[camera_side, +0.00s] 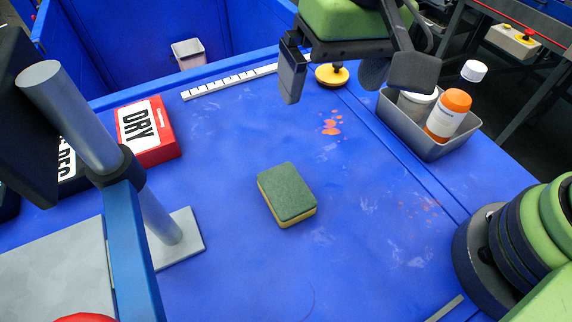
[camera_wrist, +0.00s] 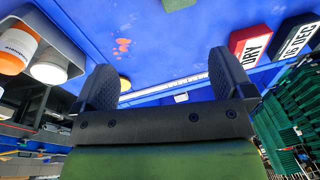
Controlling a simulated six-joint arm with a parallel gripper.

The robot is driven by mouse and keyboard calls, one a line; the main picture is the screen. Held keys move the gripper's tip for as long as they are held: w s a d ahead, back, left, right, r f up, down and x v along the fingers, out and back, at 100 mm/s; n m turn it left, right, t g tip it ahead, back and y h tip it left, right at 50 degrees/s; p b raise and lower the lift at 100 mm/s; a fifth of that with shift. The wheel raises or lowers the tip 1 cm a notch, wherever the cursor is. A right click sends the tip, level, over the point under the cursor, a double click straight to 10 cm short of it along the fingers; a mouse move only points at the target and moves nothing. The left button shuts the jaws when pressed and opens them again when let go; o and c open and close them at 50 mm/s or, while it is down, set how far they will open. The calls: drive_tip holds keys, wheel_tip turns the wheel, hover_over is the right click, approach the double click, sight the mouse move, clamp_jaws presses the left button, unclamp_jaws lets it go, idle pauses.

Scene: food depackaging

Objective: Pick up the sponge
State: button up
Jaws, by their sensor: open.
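The sponge (camera_side: 287,193) lies flat on the blue table (camera_side: 235,270) near its middle, green side up with yellow below. In the wrist view only an edge of the green sponge (camera_wrist: 178,4) shows at the top. My gripper (camera_side: 340,90) is at the far side of the table in the side view, above the surface and well apart from the sponge. In the wrist view my gripper (camera_wrist: 162,85) has its two dark fingers spread wide with nothing between them.
A grey bin (camera_side: 432,141) with white and orange bottles stands at the back right. A red DRY block (camera_side: 147,133) sits at the left near a grey post (camera_side: 75,115). A ruler strip (camera_side: 228,82) and yellow button (camera_side: 331,78) lie at the back. Orange stains (camera_side: 331,127) mark the table.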

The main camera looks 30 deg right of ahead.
drive_tip(key=n+g+h, duration=0.1)
approach(289, 194)
drive_tip(key=shift+s+a, duration=0.1)
drive_tip(key=shift+s, duration=0.05)
wheel_tip(289, 194, down, 4)
drive_tip(key=shift+f, duration=0.25)
drive_tip(key=f, duration=0.5)
drive_tip(key=shift+w+f, duration=0.3)
drive_tip(key=shift+f, duration=0.05)
drive_tip(key=shift+c, duration=0.2)
drive_tip(key=c, duration=1)
